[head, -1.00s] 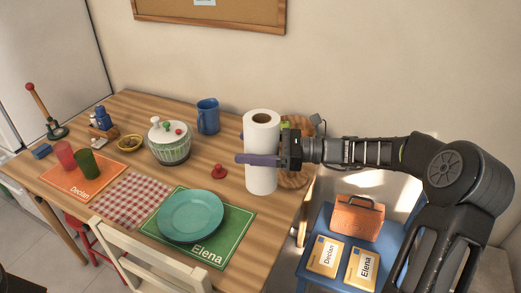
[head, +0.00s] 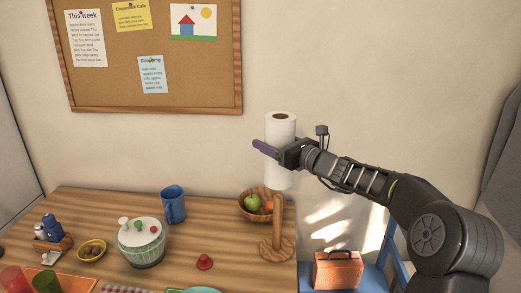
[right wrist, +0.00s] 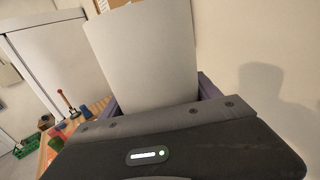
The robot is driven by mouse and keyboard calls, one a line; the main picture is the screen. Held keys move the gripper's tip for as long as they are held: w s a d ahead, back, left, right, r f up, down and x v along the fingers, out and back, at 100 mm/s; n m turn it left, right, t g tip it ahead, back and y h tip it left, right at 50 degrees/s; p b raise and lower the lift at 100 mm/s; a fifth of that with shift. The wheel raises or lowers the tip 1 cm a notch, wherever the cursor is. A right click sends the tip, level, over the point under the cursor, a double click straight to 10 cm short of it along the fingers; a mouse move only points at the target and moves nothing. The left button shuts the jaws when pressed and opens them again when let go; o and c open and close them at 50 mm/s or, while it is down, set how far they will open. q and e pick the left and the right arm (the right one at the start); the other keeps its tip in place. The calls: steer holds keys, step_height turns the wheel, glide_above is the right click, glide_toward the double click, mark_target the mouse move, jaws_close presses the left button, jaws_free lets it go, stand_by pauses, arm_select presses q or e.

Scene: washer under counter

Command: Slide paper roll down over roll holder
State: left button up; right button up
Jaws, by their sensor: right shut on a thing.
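The white paper roll (head: 280,172) is upright in the air, with its open core facing up. My right gripper (head: 268,149) is shut on it around its upper half; the roll also fills the middle of the right wrist view (right wrist: 150,60) between the fingers. The wooden roll holder (head: 277,228), an upright post on a round base, stands at the table's right end. The roll's lower end is just above the post's top in the head view. I cannot tell whether the core lines up with the post. My left gripper is not in view.
A fruit bowl (head: 250,206) stands just behind and left of the holder. A red knob-like piece (head: 204,262), a blue mug (head: 173,205) and a lidded pot (head: 141,243) stand further left. An orange case (head: 338,270) rests on a blue chair to the right.

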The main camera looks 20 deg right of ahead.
steer(key=shift+d+f, duration=0.1)
steer(key=shift+d, duration=0.15)
steer(key=shift+a+f, duration=0.1)
steer(key=shift+a, duration=0.05)
steer(key=shift+f+b, duration=1.35)
steer(key=shift+f, duration=0.5)
steer(key=shift+b, duration=0.3)
step_height(320, 180, down, 22)
steer(key=b, duration=2)
steer(key=o, duration=1.5)
steer(key=shift+r, duration=0.1)
